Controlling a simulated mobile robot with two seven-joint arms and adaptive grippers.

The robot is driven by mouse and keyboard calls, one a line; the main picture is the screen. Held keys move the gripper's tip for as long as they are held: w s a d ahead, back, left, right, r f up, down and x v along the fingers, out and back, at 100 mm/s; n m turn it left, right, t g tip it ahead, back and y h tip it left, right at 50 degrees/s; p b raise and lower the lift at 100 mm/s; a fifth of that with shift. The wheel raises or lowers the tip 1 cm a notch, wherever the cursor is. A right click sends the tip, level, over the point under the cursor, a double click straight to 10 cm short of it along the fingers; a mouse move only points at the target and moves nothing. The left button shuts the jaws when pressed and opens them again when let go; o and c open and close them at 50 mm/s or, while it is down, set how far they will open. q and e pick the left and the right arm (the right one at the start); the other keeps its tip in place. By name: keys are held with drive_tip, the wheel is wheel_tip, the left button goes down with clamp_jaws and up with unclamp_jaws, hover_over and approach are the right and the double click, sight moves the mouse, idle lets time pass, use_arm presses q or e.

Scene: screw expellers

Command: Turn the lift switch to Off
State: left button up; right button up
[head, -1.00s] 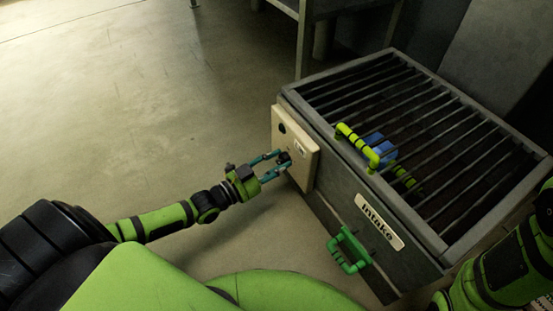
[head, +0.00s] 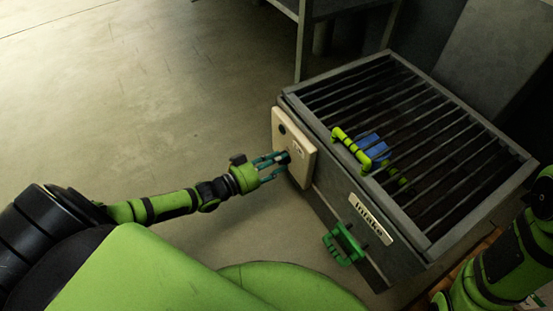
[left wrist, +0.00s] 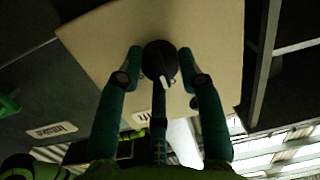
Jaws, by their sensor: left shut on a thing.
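The lift switch is a round black knob with a white pointer mark (left wrist: 159,62) on a cream panel (head: 306,166), which also shows in the left wrist view (left wrist: 95,38). The panel is on the side of the grey intake box. My left gripper (head: 283,158) is shut on the knob, one teal finger on each side of it, as the left wrist view shows (left wrist: 161,65). A small label below the knob is partly hidden by my gripper. The Off mark cannot be read. My right gripper is not in view.
The intake box (head: 349,184) has a barred grate on top with a yellow-green handle (head: 352,146) and a blue thing (head: 371,145) at the bars. The floor at left (head: 130,100) is clear.

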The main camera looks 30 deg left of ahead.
use_arm(q)
drive_tip(key=shift+w+d+r+n, duration=0.1)
drive_tip(key=shift+w+r+n, duration=0.1)
drive_tip(key=shift+r+n, duration=0.2)
drive_tip(key=o, duration=1.1)
drive_tip(key=shift+o, duration=0.2)
drive_tip(key=shift+f, duration=0.15)
drive_tip(key=shift+s+f, duration=0.1)
drive_tip(key=shift+s, duration=0.05)
drive_tip(key=v, duration=1.2)
